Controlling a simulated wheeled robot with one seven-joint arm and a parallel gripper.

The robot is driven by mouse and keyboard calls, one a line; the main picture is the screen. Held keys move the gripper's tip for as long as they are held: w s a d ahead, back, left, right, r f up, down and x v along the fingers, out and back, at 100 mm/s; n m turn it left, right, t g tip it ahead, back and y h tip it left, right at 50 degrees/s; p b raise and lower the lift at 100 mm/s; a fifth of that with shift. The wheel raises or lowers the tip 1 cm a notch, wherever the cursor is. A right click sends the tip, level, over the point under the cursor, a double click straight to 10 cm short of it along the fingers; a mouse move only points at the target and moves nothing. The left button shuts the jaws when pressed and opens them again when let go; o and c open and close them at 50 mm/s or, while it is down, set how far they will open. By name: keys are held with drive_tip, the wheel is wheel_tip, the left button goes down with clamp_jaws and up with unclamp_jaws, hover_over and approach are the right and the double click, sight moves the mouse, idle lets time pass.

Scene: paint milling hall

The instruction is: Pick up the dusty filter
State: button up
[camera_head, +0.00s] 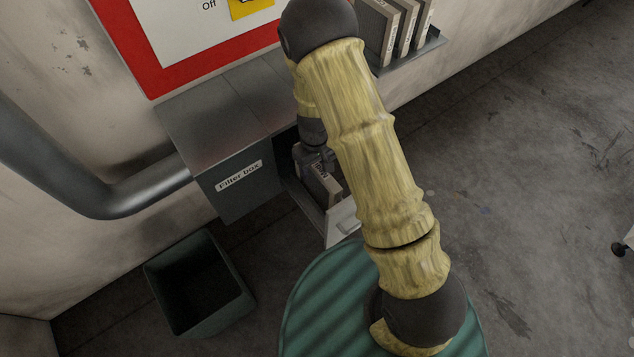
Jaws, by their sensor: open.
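A grey box labelled "Filter box" (232,182) is fixed to the wall, with an opening at its right end. A filter with a brownish edge (325,188) stands in this opening. I take it for the dusty filter, but dust on it cannot be made out. My gripper (318,168) is open, at the opening and right by the upper part of the filter. My arm hides part of the gripper and the filter, so I cannot tell whether the fingers straddle or touch it.
A pale door or flap (343,222) stands at the opening's lower edge. Several labelled filters (385,32) stand on a wall shelf (415,52). An open dark green bin (238,308) stands below the box. A thick pipe (70,175) enters the box from the left.

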sight(317, 183)
drive_tip(key=f, duration=0.5)
drive_tip(key=shift+w+d, duration=0.1)
drive_tip(key=shift+d, duration=0.15)
clamp_jaws()
